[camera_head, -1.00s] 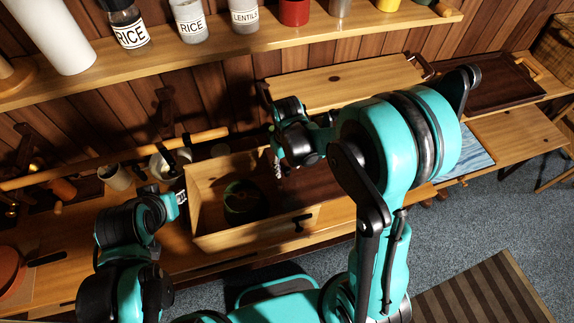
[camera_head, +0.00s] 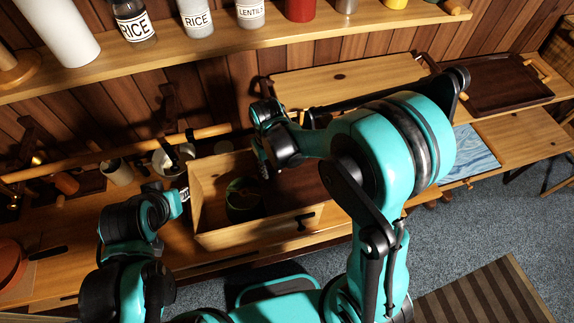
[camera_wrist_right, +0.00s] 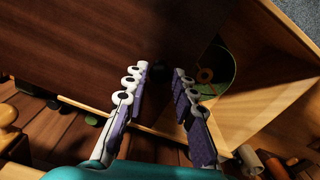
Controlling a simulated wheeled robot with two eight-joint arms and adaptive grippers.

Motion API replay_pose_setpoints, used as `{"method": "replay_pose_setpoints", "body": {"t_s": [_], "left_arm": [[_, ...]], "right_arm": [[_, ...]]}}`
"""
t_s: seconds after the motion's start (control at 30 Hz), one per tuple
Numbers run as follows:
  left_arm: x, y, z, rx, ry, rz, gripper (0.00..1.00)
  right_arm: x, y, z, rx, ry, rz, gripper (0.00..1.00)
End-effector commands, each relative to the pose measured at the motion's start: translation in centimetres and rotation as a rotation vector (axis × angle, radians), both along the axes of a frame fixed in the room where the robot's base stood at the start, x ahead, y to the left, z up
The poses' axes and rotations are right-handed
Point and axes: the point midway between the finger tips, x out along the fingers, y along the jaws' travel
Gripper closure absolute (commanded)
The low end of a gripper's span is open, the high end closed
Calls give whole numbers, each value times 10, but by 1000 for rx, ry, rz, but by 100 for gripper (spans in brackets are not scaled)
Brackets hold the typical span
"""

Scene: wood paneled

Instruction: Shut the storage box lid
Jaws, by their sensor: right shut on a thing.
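The wooden storage box (camera_head: 205,212) stands on the counter with its left part uncovered and a round green thing (camera_head: 243,205) inside. A dark brown panel, seemingly the lid (camera_head: 308,188), shows at the box's right part, partly behind my right arm. In the right wrist view the dark lid (camera_wrist_right: 110,40) fills the upper left, beside the open interior with the green disc (camera_wrist_right: 218,70). My right gripper (camera_head: 264,168) is at the lid's edge; its fingers (camera_wrist_right: 163,72) appear closed on it, though the contact is in shadow. My left gripper (camera_head: 183,195) is left of the box, its jaws unclear.
A shelf (camera_head: 230,40) with jars runs above the counter. A light wooden board (camera_head: 345,80) lies behind the box and a dark tray (camera_head: 490,82) at the far right. Cups and a pot (camera_head: 165,162) stand left of the box.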

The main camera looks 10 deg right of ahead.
Motion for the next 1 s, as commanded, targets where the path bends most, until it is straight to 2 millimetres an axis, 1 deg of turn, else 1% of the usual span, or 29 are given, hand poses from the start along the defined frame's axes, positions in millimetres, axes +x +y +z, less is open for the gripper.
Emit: {"method": "replay_pose_setpoints", "body": {"t_s": [0.03,0.3,0.5,0.6,0.7,0.8,0.9,1.0], "left_arm": [[0,0,-6,0,0,0,74],[0,0,-21,0,0,0,74],[0,0,-30,0,0,0,74],[0,0,-32,0,0,0,74],[0,0,-35,0,0,0,74],[0,0,-36,0,0,0,74],[0,0,-37,0,0,0,74],[0,0,-36,0,0,0,74]], "right_arm": [[-1,18,-2,1,-1,9,100],[-4,109,-2,1,-1,8,100],[-6,166,-2,1,0,6,100],[-7,188,-1,0,0,4,100],[-7,205,-1,0,0,3,100],[-7,217,0,0,0,2,100],[-8,224,0,0,-1,1,100],[-7,222,1,0,-1,0,100]]}}
